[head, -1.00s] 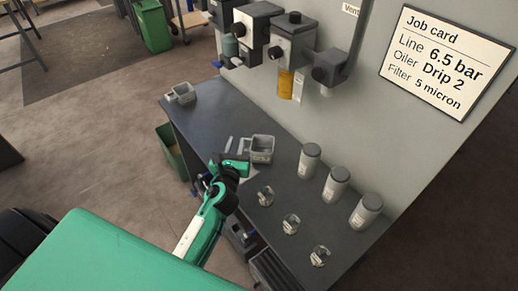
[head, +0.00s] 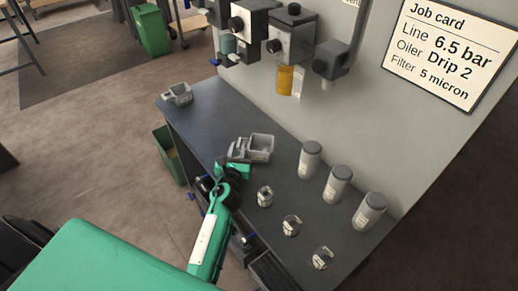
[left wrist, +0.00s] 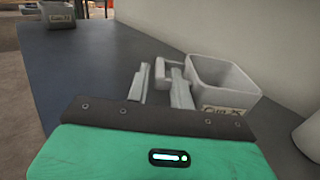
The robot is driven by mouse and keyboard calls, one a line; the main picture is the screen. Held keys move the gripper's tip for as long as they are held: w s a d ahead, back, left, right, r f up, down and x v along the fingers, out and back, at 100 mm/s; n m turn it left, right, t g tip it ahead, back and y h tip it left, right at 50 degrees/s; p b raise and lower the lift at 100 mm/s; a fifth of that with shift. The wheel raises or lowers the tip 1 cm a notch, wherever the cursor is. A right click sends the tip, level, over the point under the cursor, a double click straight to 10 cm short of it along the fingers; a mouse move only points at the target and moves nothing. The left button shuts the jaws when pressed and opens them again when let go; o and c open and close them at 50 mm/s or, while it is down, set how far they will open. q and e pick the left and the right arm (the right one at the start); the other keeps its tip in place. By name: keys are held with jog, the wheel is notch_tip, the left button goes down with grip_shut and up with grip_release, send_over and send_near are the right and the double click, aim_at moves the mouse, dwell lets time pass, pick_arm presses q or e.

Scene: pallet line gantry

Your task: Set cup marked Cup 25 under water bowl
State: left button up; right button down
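My left gripper (head: 238,152) is at the nearer cup's handle side. In the left wrist view its fingers (left wrist: 160,88) are apart, with the handle seemingly between them. A grey-green bowl (head: 228,43) and an amber bowl (head: 285,79) hang from wall units.
Three lidded jars (head: 337,185) and three small clear-and-metal pieces (head: 291,225) stand on the right of the bench (head: 215,118). A job card (head: 449,52) is on the wall. Bench between the two cups is clear.

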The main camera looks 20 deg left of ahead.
pick_arm(q)
jog(key=shift+x, duration=1.4)
grip_shut()
jog(key=shift+r, duration=0.1)
